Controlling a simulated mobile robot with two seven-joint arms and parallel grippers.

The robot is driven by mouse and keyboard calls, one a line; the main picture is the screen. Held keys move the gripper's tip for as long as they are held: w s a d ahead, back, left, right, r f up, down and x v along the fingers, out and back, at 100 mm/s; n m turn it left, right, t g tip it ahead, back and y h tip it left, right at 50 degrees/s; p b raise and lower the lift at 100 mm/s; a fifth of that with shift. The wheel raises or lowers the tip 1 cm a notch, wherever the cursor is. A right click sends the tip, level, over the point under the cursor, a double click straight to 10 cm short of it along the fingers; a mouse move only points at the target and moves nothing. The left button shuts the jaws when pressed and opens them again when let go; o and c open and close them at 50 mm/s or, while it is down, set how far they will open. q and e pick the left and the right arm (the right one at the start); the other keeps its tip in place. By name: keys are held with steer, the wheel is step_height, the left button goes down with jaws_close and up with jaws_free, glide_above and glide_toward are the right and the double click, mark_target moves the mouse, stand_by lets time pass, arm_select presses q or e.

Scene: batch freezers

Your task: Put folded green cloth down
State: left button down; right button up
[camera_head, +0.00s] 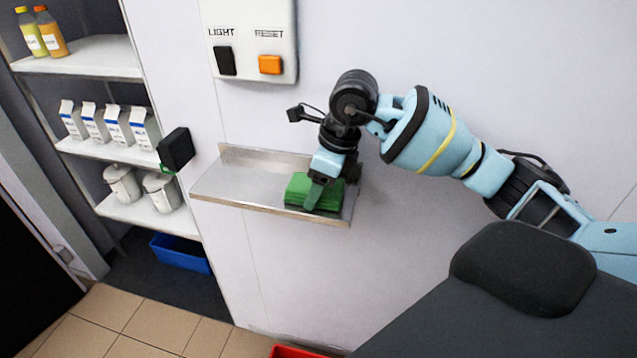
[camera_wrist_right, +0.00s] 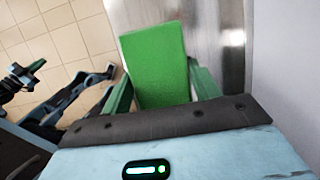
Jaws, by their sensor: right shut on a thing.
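The folded green cloth (camera_head: 299,190) is a thick, flat stack at the right end of a steel wall shelf (camera_head: 240,192). My right gripper (camera_head: 318,190) points down at the cloth and is shut on it. In the right wrist view the cloth (camera_wrist_right: 157,65) lies between the two green fingers, with bare shelf metal (camera_wrist_right: 215,40) beside it. The cloth is at the shelf surface; I cannot tell whether it rests on it or is just above. My left gripper cannot be made out in the head view.
The left part of the steel shelf is bare. A panel with LIGHT and RESET switches (camera_head: 250,45) is on the wall above. At left, a rack holds bottles (camera_head: 52,35), cartons (camera_head: 100,125) and white tubs (camera_head: 162,192). A blue bin (camera_head: 180,255) is below.

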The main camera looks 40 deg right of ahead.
steer(key=shift+f, duration=0.2)
steer(key=o, duration=1.2)
steer(key=shift+r, duration=0.65)
steer(key=v, duration=1.1)
steer(key=shift+d, duration=0.15)
steer(key=shift+s, duration=0.1)
